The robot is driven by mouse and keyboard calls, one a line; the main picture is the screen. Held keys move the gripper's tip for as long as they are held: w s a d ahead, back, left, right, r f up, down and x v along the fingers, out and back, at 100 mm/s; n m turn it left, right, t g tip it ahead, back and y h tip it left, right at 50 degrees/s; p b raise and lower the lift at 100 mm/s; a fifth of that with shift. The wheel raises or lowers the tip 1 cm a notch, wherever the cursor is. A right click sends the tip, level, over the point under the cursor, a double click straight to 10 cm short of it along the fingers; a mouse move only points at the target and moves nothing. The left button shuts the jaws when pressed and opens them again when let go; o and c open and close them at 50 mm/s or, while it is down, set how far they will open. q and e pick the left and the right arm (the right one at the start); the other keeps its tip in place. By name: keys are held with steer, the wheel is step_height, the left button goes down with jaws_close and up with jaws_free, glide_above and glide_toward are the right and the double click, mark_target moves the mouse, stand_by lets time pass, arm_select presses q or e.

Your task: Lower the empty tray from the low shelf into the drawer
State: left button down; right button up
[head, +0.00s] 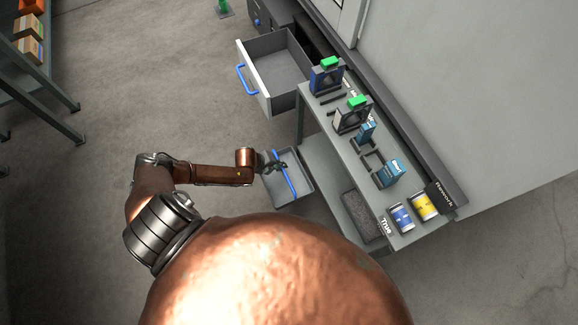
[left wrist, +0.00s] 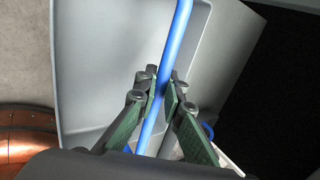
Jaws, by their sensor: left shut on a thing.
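The grey tray (head: 297,191) is empty and has a blue bar handle across its top. It is at the left edge of the shelf unit, level with its lower part; whether it still touches the low shelf (head: 325,170) I cannot tell. My left gripper (head: 275,165) is shut on the blue handle. The left wrist view shows the green-padded fingers (left wrist: 162,95) on either side of the blue bar, with the tray's pale inside (left wrist: 100,60) behind. The open drawer (head: 262,88), grey inside with a blue handle, is empty and lies farther back. My right gripper does not show.
The shelf unit's top (head: 345,140) carries two dark devices with green tops, blue boxes and blue and yellow cans (head: 402,217). A dark textured mat (head: 362,214) lies lower down. A rack with boxes (head: 28,48) stands at the far left. Floor between is clear.

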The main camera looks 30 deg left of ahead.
arm_select(q)
steer(key=shift+s+a+r, duration=0.15)
steer(key=shift+s, duration=0.05)
step_height(320, 180, up, 7)
steer(key=p, duration=0.5)
steer(key=shift+s+p, duration=0.15)
steer(key=shift+p, duration=0.2)
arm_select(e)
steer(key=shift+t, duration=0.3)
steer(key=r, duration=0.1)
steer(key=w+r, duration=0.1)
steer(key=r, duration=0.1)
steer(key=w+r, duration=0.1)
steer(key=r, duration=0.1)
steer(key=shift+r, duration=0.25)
